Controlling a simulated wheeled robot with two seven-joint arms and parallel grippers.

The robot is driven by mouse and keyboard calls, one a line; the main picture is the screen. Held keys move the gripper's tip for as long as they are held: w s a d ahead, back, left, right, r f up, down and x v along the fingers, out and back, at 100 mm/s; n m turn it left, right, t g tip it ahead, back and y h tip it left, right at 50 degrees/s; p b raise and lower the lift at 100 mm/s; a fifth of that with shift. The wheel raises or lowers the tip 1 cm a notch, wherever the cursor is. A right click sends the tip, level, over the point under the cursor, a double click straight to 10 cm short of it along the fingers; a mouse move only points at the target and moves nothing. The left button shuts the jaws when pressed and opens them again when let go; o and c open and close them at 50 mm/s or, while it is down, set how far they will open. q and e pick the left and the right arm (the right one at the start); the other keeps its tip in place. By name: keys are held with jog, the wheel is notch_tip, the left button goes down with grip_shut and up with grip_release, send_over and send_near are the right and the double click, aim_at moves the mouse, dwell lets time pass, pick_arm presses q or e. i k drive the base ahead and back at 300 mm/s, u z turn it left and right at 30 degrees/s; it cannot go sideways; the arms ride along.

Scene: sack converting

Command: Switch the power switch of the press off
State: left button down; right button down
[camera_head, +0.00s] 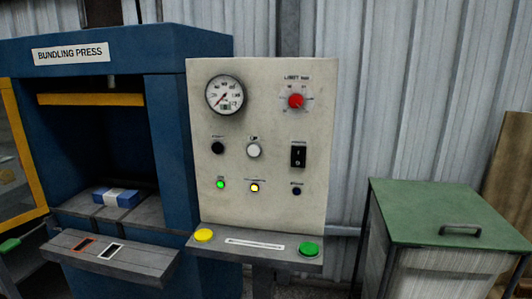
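The blue bundling press (180,140) stands at the left with its chamber open at the front. Its pale control panel (262,120) faces me in the middle of the view. The black power switch (298,157) is a rocker at the panel's right side, under the red limit knob (296,101). Its marks are too small for me to tell its position surely. A green lamp (221,184) and a yellowish lamp (254,188) are lit below; a dark lamp (297,190) is at their right. Neither of my grippers is in view.
A shelf below the panel carries a yellow button (203,235) and a green button (309,249). A green-lidded bin (440,212) stands at the right. A blue bundle (118,198) lies in the press. The space before the panel looks clear.

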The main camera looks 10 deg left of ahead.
aim_at(298, 155)
jog(key=z, duration=1.6)
jog(key=i, duration=0.6)
jog(key=u, duration=1.6)
